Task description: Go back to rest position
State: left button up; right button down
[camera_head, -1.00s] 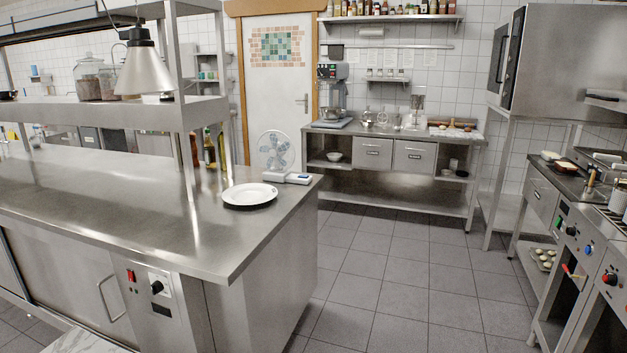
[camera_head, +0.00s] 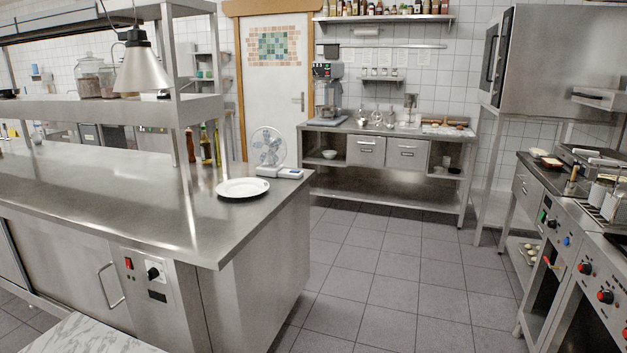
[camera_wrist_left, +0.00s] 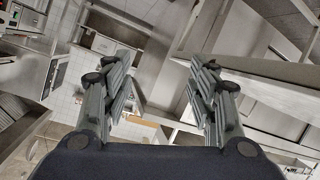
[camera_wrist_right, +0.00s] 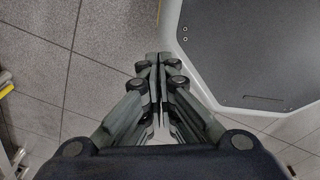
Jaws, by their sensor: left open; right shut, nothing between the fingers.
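My left gripper (camera_wrist_left: 160,90) shows in the left wrist view with its two fingers spread apart and nothing between them. Behind it are steel furniture and white wall tiles, seen at a tilt. My right gripper (camera_wrist_right: 158,62) shows in the right wrist view with its fingers together and nothing held. It hangs over grey floor tiles, beside a grey panel with a pale rim. Neither gripper is in the head view.
A stove (camera_head: 585,265) stands at the right. Open tiled floor (camera_head: 390,270) lies between, up to a back worktable (camera_head: 390,131).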

pick_arm(q)
jog(key=s+d+f+m+g+y, duration=0.1)
jog(key=s+f+g, duration=0.2)
jog(key=s+f, duration=0.45)
jog(key=s+d+f+g+y, duration=0.1)
jog(key=s+f+g, duration=0.3)
jog(key=f, duration=0.6)
jog(key=s+d+f+m+g, duration=0.1)
jog(key=s+d+f+g, duration=0.1)
jog(key=s, duration=0.4)
jog(key=s+d+f+m+g, duration=0.1)
jog(key=s+d+f, duration=0.1)
jog(key=s, duration=0.4)
jog(key=s+d+f+m+g+y, duration=0.1)
jog(key=s+d+f+g, duration=0.1)
jog(key=s+f, duration=0.2)
jog(key=s, duration=0.3)
jog(key=shift+d+f+g, duration=0.3)
jog(key=shift+d+f, duration=0.05)
pick_arm(e)
jog(key=shift+s, duration=0.75)
pick_arm(q)
jog(key=shift+s, duration=0.1)
pick_arm(e)
jog(key=shift+a, duration=0.1)
